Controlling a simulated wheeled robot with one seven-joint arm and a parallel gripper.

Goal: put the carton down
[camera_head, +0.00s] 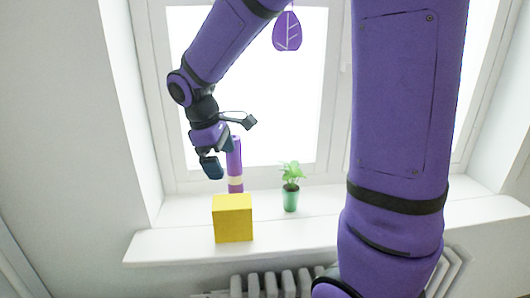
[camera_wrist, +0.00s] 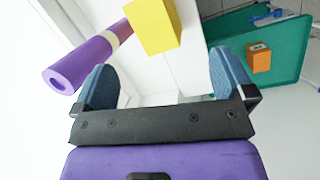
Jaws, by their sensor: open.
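A yellow box-shaped carton (camera_head: 233,218) stands upright on the white window sill (camera_head: 180,246), at its front edge. It also shows in the wrist view (camera_wrist: 153,24), beyond the fingertips and apart from them. My gripper (camera_head: 211,164) is above the sill, a little up and left of the yellow carton. In the wrist view, its two blue fingers (camera_wrist: 165,80) are spread wide with nothing between them.
A purple roll (camera_head: 235,165) with a pale band stands behind the carton, close to my gripper. A green potted plant (camera_head: 291,186) is to the right. A radiator (camera_head: 270,285) is below. The wrist view shows a green tray (camera_wrist: 225,28) holding a small orange box (camera_wrist: 260,61).

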